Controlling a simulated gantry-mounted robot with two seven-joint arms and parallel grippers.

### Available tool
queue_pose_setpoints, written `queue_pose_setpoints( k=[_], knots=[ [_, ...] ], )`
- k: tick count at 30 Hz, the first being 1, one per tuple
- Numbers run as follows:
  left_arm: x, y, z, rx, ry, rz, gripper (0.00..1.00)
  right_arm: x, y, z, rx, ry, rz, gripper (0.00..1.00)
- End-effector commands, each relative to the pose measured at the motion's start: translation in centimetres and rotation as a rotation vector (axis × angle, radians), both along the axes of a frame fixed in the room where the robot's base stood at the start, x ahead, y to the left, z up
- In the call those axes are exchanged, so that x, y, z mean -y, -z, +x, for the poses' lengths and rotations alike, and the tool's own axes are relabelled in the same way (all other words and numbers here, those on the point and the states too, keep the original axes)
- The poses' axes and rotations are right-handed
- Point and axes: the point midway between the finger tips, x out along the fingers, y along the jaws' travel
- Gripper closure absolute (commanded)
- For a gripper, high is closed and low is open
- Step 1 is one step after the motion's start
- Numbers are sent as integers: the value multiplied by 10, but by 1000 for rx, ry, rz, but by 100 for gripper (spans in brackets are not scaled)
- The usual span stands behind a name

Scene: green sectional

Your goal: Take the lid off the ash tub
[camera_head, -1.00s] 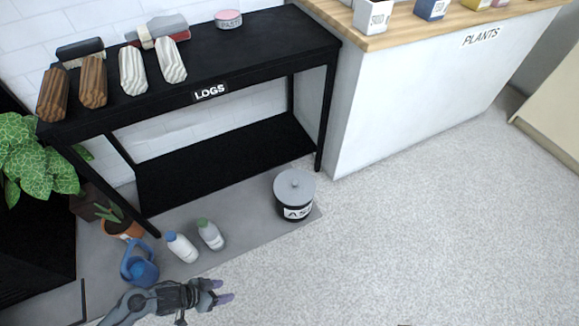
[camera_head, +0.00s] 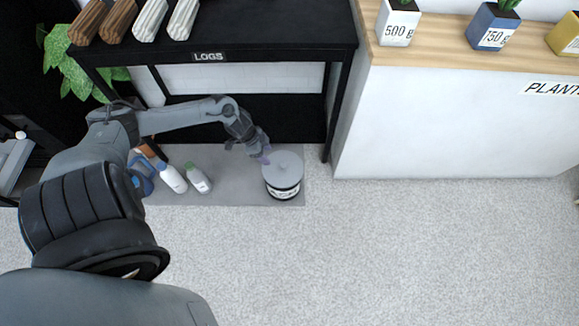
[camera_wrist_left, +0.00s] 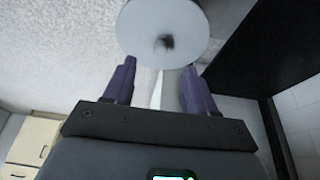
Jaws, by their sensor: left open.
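The ash tub (camera_head: 284,188) is a round dark tub with a white label, standing upright on the grey mat in front of the black table. Its grey round lid (camera_head: 288,165) is on top. The lid also shows in the left wrist view (camera_wrist_left: 140,30) as a disc with a dark, blurred spot near its middle. My left gripper (camera_head: 264,154) is just left of the lid in the head view. In the wrist view its purple fingers (camera_wrist_left: 157,75) are apart and empty, with the lid beyond the tips. Whether they touch it I cannot tell. My right gripper is not in view.
A white bottle with a blue cap (camera_head: 173,180) and one with a green cap (camera_head: 198,180) stand left of the tub. The black logs table (camera_head: 270,60) is behind and above. The white plants counter (camera_head: 430,120) is to the right. The carpet in front is clear.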

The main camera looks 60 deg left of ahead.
Motion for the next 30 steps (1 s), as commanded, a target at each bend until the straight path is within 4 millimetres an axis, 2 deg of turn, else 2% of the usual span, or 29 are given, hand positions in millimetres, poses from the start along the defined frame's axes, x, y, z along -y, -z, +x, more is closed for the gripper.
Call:
queue_pose_setpoints(
  k=[3,9,20,30],
  knots=[
    [3,12,10,10,-2,-2,44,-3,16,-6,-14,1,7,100],
    [9,36,19,13,-1,-2,44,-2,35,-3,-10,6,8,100],
    [12,48,24,10,1,-1,44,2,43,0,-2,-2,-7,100],
    [18,77,38,12,0,-2,44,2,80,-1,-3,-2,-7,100]
  ],
)
